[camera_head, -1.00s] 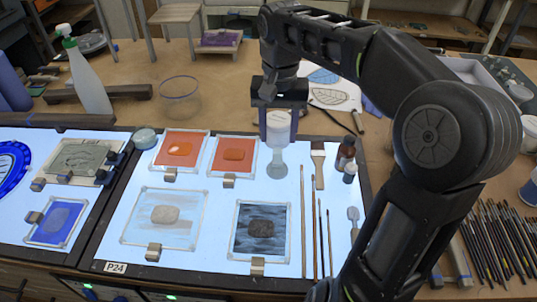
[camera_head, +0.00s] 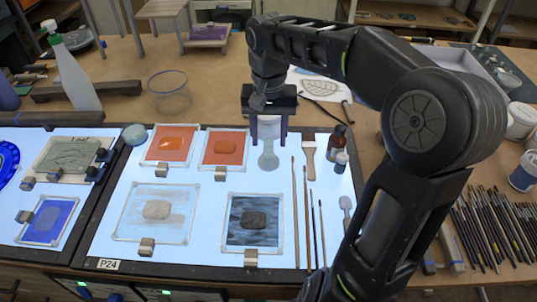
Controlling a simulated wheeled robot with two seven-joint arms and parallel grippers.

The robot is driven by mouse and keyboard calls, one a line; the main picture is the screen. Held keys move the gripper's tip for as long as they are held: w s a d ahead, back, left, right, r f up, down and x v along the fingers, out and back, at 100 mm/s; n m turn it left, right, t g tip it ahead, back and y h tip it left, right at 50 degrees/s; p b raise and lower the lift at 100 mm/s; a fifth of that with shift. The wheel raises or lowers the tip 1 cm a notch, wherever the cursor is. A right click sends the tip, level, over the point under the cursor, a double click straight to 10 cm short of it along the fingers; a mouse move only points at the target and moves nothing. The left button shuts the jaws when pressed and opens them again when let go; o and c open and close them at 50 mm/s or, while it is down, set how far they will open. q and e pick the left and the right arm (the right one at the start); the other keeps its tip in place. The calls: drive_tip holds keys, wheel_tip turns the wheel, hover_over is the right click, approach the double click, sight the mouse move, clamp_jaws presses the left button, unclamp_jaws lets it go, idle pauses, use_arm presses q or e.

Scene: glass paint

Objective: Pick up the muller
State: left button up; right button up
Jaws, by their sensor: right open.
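The muller (camera_head: 268,157) is a clear glass piece with a round foot and a narrower upper part. It stands upright on the lit panel, right of the second orange glass square. My right gripper (camera_head: 268,142) points down over it from above. It is open, with one finger on each side of the muller's upper part. The gripper body hides the muller's top, and I cannot tell whether the fingers touch it. My left gripper is not in view.
Brushes (camera_head: 309,160) and small brown bottles (camera_head: 337,140) stand or lie right of the muller. Orange glass squares (camera_head: 222,149) lie left, and a dark streaked square (camera_head: 252,222) lies in front. A clear bowl (camera_head: 168,92) and spray bottle (camera_head: 72,70) stand farther back left.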

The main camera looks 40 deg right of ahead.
sight(268, 142)
wheel_tip(268, 142, down, 4)
drive_tip(key=shift+f+p, duration=0.1)
drive_tip(key=shift+p, duration=0.2)
idle(0.4)
clamp_jaws()
idle(0.4)
